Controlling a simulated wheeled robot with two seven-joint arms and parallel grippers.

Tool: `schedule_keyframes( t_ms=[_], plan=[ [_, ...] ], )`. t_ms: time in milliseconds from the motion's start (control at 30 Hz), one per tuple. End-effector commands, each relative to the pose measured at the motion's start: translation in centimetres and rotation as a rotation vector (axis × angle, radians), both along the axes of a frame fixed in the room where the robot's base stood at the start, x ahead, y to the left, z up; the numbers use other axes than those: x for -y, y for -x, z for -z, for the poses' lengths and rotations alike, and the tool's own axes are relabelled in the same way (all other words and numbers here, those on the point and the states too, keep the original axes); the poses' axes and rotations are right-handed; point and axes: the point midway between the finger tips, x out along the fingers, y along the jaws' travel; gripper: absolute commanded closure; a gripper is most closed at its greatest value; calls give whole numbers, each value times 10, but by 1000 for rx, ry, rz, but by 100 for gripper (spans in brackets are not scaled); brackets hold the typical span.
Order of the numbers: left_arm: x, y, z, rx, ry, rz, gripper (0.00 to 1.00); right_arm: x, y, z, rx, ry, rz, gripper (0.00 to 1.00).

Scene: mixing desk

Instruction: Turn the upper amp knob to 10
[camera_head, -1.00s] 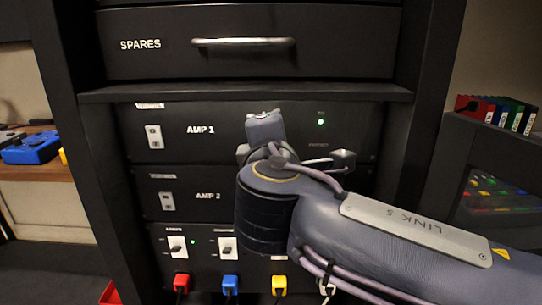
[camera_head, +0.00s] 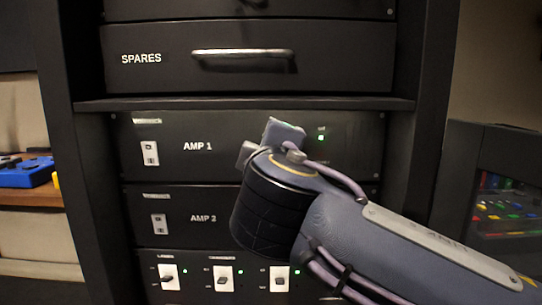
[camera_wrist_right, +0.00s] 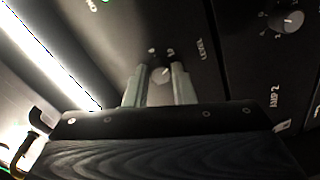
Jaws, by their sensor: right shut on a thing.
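The AMP 1 panel (camera_head: 220,132) is the upper of two dark amp panels in the rack. My right arm hides its knob in the head view. My left gripper is in neither current view.
The AMP 2 panel (camera_head: 185,220) lies just below; its knob (camera_wrist_right: 291,21) shows in the right wrist view. Switches (camera_head: 222,279) line the bottom panel. The SPARES drawer (camera_head: 345,60) is above. A blue object (camera_head: 25,173) rests on the left shelf.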

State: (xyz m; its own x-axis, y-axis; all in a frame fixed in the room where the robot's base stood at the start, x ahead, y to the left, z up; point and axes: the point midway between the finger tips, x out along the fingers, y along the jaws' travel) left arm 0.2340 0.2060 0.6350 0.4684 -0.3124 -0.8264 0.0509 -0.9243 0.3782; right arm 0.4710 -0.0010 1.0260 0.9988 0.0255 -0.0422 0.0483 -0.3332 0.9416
Motion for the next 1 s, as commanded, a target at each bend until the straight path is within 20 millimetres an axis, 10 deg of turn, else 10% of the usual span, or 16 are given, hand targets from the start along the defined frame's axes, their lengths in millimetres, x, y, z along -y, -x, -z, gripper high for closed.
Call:
schedule_keyframes(
  t_ms=[333,367,533,1000],
  plan=[
    [0,0,0,0,0,0,64,0,0,2,-4,-3,0,100],
    [0,0,0,0,0,0,64,0,0,2,-4,-3,0,76],
    [0,0,0,0,0,0,64,0,0,1,-2,-2,0,56],
    [0,0,-4,0,0,0,64,0,24,-3,0,-1,-3,56]
  ],
)
